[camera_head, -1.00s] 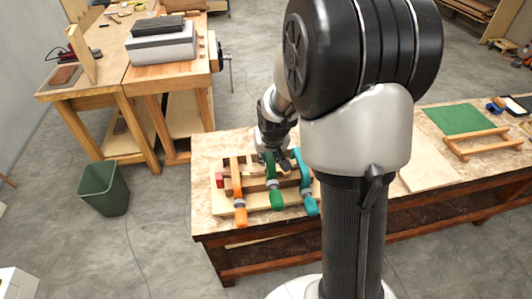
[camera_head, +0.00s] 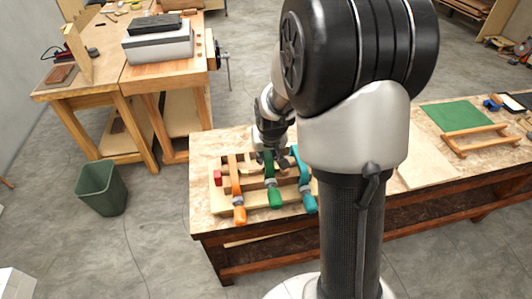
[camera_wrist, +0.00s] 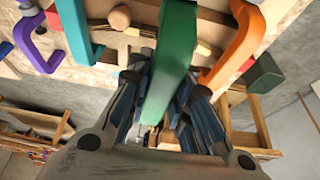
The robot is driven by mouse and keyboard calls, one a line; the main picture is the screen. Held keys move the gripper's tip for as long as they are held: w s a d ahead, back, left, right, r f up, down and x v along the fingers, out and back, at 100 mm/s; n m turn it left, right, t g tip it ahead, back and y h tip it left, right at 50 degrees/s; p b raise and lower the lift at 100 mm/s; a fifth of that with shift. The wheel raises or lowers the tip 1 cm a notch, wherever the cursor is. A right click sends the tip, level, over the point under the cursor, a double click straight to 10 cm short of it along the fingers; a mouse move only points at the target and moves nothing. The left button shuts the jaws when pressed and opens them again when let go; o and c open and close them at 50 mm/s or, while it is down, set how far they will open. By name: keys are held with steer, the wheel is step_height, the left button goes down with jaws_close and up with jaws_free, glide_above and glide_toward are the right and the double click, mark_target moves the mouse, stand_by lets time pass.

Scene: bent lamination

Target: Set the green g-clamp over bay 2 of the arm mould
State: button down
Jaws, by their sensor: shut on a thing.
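The green g-clamp (camera_head: 274,197) stands between an orange clamp (camera_head: 237,193) and a teal clamp (camera_head: 307,190) at the mould (camera_head: 222,205) on the workbench. My gripper (camera_head: 268,155) is at the back of the green clamp. In the wrist view the green clamp's frame (camera_wrist: 172,65) runs between my gripper's two fingers (camera_wrist: 158,105), and they are shut on it. The orange clamp (camera_wrist: 237,45) and the teal clamp (camera_wrist: 76,30) show on either side of it. The wrist view hides the clamp's screw end, and I cannot read the bay numbers.
A red block (camera_head: 218,178) sits at the mould's left end. A purple clamp (camera_wrist: 35,40) lies beyond the teal one in the wrist view. A green mat (camera_head: 458,118) and a wooden frame (camera_head: 480,141) lie at the bench's right.

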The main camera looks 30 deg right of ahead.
steer(key=shift+f+b, duration=1.75)
steer(key=shift+f, duration=0.45)
steer(key=shift+f, duration=0.2)
steer(key=shift+f+b, duration=0.35)
steer(key=shift+b, duration=0.1)
steer(key=shift+s+f+b, duration=0.15)
steer(key=shift+f+b, duration=0.85)
steer(key=shift+f, duration=0.35)
steer(key=shift+s, duration=0.1)
